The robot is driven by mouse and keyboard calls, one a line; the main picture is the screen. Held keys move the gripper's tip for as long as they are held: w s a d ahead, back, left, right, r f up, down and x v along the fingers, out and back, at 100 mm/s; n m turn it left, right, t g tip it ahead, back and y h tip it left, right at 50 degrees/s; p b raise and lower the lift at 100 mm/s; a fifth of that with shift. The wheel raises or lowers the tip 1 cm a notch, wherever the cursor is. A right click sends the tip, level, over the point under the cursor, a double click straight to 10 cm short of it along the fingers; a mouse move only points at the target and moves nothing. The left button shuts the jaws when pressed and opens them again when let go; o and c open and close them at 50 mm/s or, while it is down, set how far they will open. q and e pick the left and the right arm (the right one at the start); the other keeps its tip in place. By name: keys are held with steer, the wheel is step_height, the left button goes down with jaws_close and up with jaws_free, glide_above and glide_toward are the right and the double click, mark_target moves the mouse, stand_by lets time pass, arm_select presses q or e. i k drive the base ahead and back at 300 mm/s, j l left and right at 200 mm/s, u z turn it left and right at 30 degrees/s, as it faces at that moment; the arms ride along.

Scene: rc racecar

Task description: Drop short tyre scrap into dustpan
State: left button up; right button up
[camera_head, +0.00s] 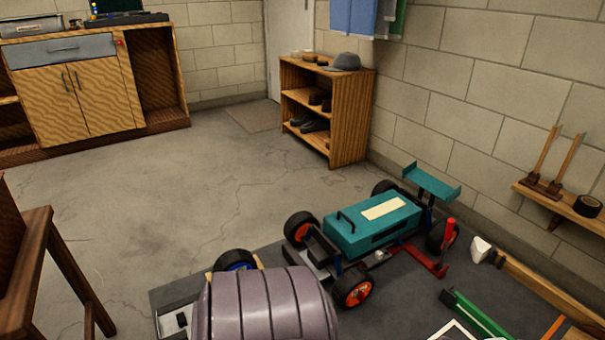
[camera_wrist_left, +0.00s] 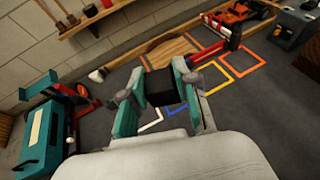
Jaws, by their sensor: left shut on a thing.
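In the left wrist view my left gripper (camera_wrist_left: 160,78) has its teal fingers shut on a dark block-like piece (camera_wrist_left: 160,92), which looks like the tyre scrap. The piece is held above the dark floor mat (camera_wrist_left: 105,125). Its length is hard to judge, as the fingers cover its sides. I cannot make out a dustpan for certain in either view. My left gripper does not show in the head view, and my right gripper shows in neither view.
A teal RC car (camera_head: 372,226) with black tyres stands on the mat. Coloured outlines, such as an orange square (camera_wrist_left: 262,68), mark the mat. A wooden shelf (camera_head: 350,120) and a wooden cabinet (camera_head: 90,95) stand farther back. The concrete floor (camera_head: 200,170) between is clear.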

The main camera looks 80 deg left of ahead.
mark_target(189, 309)
steer(key=u, duration=1.45)
steer(key=i+u, duration=0.15)
steer(key=u, duration=0.35)
steer(key=i+j+u, duration=0.1)
steer(key=u, duration=0.4)
steer(key=i+l+u, duration=0.1)
steer(key=u, duration=0.35)
steer(key=i+l+u, duration=0.1)
steer(key=u, duration=0.4)
steer(key=i+l, duration=0.65)
steer(key=i+l+u, duration=0.05)
